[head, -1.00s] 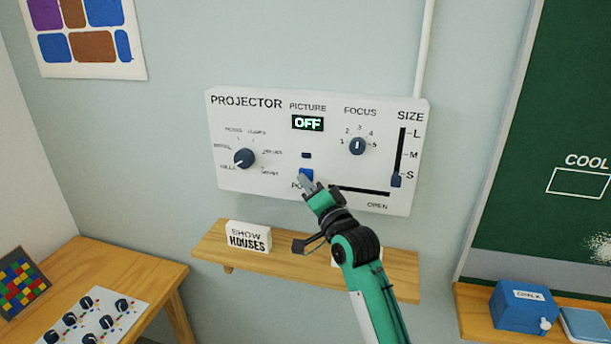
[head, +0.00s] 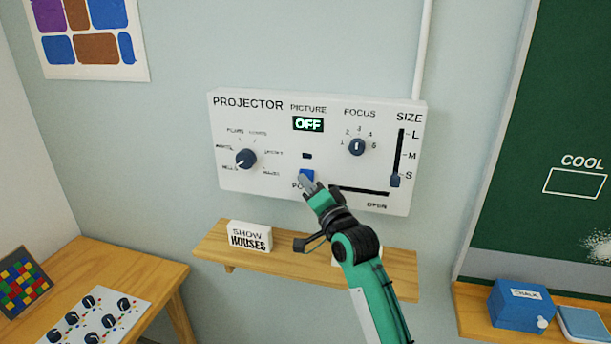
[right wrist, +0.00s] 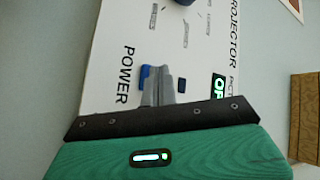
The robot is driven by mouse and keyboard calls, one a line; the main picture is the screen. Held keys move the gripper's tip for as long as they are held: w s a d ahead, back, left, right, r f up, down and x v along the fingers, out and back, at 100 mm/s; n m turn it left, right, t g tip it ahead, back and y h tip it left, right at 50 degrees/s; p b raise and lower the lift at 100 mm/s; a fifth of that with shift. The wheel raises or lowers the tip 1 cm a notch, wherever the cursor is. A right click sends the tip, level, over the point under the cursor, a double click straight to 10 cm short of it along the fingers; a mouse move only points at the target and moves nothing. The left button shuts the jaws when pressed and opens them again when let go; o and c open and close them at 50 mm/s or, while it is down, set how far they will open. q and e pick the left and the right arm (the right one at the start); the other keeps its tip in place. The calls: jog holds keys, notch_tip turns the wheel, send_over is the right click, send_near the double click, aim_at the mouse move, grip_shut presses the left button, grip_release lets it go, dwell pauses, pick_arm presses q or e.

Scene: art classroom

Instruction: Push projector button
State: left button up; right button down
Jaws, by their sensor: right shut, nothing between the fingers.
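The white projector panel (head: 230,178) hangs on the wall in the middle of the head view. Its picture display (head: 308,124) reads OFF. The blue power button (head: 307,174) sits low on the panel, partly hidden by my right gripper (head: 307,182). That gripper is shut and empty, its fingertips at the button; I cannot tell whether they touch it. In the right wrist view the shut fingers (right wrist: 157,84) overlap the blue button (right wrist: 145,76), beside the word POWER. My left gripper is not in view.
The panel also has a round dial (head: 246,159), a focus knob (head: 357,147) and a size slider (head: 396,180). A wooden shelf (head: 290,262) with a SHOW HOUSES sign (head: 250,237) juts out below. A chalkboard (head: 560,120) stands at right, a wooden table (head: 150,268) at left.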

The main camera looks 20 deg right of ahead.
jog(key=shift+w+d+r, duration=0.1)
jog(key=shift+d+r, duration=0.4)
jog(key=shift+r, duration=0.3)
jog(key=shift+a+p, duration=0.1)
jog(key=shift+p, duration=0.3)
jog(key=shift+f, duration=0.15)
jog(key=shift+s+a, duration=0.2)
jog(key=s+a, duration=0.1)
jog(key=s+a+p, duration=0.1)
jog(key=s+f+p, duration=0.1)
jog(key=s, duration=0.1)
jog(key=shift+a+f, duration=0.1)
jog(key=shift+a, duration=0.3)
